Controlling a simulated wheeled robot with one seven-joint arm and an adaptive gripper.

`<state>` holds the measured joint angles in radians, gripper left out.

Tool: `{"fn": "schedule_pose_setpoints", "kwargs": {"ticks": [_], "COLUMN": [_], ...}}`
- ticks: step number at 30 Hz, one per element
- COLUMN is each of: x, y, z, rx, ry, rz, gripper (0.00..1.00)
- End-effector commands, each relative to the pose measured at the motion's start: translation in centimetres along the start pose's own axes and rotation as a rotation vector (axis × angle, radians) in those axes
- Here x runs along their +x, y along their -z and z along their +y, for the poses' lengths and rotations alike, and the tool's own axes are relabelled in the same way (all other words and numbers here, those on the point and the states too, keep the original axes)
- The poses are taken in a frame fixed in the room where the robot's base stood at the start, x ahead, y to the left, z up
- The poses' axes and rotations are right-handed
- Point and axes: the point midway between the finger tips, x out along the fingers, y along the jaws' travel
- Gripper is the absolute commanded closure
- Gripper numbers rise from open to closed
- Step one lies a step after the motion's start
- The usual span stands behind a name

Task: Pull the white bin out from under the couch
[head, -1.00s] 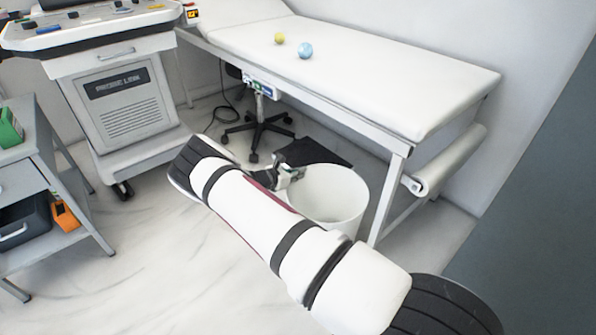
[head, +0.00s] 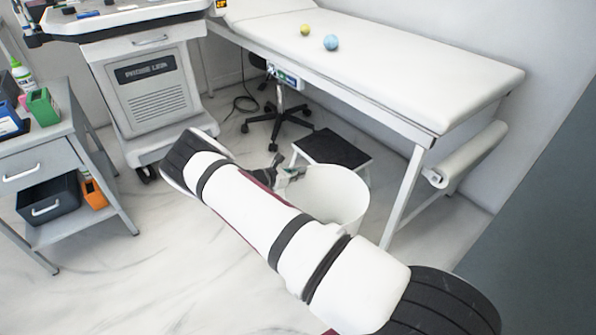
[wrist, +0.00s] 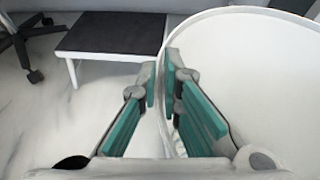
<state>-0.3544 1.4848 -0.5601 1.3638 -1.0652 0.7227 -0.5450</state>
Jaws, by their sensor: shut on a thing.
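The white bin (head: 345,196) is a round, open-topped, empty-looking bin standing on the floor in front of the couch (head: 420,75). My arm hides its front and lower left side in the head view. My gripper (head: 290,174) is at the bin's left rim. In the wrist view my gripper (wrist: 165,105) has its green-padded fingers on either side of the bin's rim (wrist: 205,18), shut on the wall. The couch has a white padded top and a metal frame. The bin stands clear of the couch's front edge, near its right front leg.
A black-topped step stool (head: 332,150) stands behind the bin, partly under the couch. A wheeled chair base (head: 277,125) is farther back. A machine cart (head: 150,95) and a grey side cart (head: 50,170) stand left. Floor at front left is clear.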

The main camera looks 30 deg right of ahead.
Motion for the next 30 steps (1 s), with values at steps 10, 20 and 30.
{"fn": "schedule_pose_setpoints", "kwargs": {"ticks": [10, 20, 30], "x": [-0.24, -0.18, -0.85], "y": [0.41, 0.27, 0.12], "z": [-0.13, -0.12, -0.09], "rx": [0.006, 0.004, 0.003], "ry": [0.003, 0.003, 0.003], "rz": [0.008, 0.005, 0.002], "gripper": [1.00, 0.70, 0.70]}}
